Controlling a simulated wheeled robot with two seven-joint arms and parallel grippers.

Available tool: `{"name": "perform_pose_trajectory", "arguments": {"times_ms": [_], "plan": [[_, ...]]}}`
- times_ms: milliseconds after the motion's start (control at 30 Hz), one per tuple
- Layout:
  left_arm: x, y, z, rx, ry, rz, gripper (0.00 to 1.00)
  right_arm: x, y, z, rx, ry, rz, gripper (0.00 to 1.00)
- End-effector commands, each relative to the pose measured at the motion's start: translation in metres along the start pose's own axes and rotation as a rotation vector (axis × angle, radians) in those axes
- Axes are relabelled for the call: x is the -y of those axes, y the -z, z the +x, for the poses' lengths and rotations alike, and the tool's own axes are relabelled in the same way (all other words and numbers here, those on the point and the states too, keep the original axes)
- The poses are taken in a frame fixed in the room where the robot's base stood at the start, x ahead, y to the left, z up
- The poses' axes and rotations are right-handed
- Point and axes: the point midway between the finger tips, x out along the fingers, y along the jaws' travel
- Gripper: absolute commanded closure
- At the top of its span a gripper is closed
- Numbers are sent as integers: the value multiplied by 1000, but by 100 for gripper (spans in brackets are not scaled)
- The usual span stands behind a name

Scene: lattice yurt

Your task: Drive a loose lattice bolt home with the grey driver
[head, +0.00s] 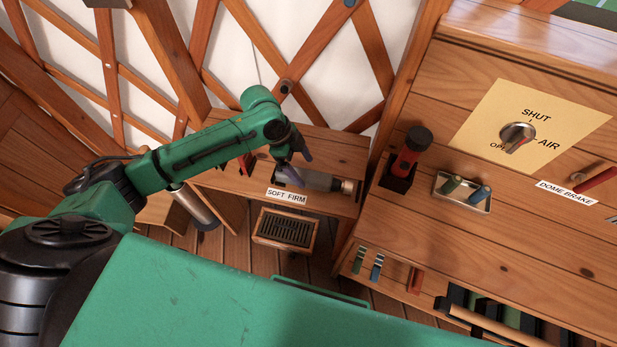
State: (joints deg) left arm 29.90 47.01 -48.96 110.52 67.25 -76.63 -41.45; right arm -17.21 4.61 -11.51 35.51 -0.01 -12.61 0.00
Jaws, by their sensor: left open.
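The grey driver (325,180) lies on a low wooden shelf behind a label reading SOFT FIRM (287,196). My left gripper (293,158) is open, pointing down just above the driver's left end. Whether its fingers touch the driver I cannot tell; the gripper partly hides that end. A dark bolt head (286,87) shows at a crossing of the lattice (262,45) above the shelf. A blue bolt head (350,3) shows at a higher crossing. Which bolt is loose I cannot tell. My right gripper is not in view.
A red and black tool (410,155) stands in a holder on the right bench. Near it are a small tray (461,191) and a SHUT/AIR knob (517,136). A slatted box (286,229) sits below the shelf. A red object (246,163) is partly behind my left arm.

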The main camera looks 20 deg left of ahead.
Motion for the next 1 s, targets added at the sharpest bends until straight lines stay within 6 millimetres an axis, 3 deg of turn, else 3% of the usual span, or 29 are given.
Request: {"name": "perform_pose_trajectory", "arguments": {"times_ms": [200, 400, 433, 600, 667, 1000], "plan": [[-3, 2, 38, 0, -1, 0, 12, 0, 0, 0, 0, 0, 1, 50], [-3, 2, 41, 1, 0, 0, 12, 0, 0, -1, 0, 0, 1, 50], [-3, 2, 41, 1, 0, 0, 16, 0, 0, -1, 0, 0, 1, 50], [-3, 2, 40, 1, 0, 0, 81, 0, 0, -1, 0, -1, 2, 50], [-3, 2, 40, 1, 0, 0, 100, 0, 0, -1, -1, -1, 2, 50], [-2, 3, 39, -1, 3, 1, 100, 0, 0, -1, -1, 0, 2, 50]]}}
